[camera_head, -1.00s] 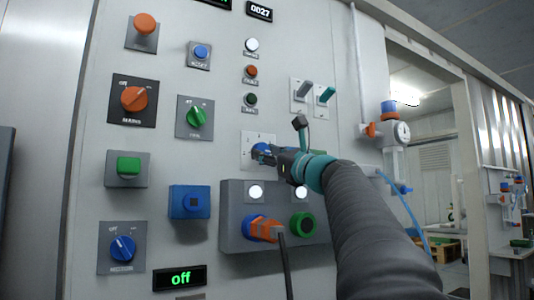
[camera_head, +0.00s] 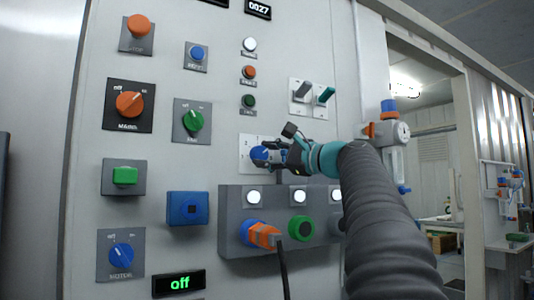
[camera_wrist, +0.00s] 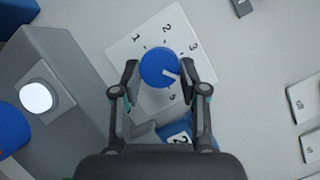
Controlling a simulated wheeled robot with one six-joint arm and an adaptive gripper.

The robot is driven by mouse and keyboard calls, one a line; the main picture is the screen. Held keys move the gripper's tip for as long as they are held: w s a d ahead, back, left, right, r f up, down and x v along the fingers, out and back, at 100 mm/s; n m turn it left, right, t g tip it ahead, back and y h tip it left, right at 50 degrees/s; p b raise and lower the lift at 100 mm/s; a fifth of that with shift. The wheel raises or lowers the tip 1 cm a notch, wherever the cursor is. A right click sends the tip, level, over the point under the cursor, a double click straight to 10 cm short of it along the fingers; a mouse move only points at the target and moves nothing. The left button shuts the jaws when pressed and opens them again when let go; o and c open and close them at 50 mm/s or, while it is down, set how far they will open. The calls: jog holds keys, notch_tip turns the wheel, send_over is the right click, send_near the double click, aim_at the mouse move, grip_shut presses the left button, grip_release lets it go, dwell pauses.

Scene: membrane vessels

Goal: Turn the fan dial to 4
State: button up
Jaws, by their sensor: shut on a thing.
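The mark points to the lower right, past the 3, toward the right finger; a 4 is not visible. My gripper (camera_wrist: 160,75) is shut on the knob, one finger on each side. In the head view, the knob (camera_head: 260,153) and my gripper (camera_head: 277,153) meet at the panel, with part of the plate hidden.
A grey box (camera_head: 233,200) with lamps, an orange plug (camera_head: 262,234) and a green socket (camera_head: 301,228) juts out just below the dial. A gauge (camera_head: 402,132) stands farther right.

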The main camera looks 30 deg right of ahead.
jog(key=shift+n, duration=0.3)
jog(key=o, duration=1.1)
jog(key=shift+o, duration=0.2)
jog(key=v, duration=1.2)
jog(key=shift+r, duration=0.15)
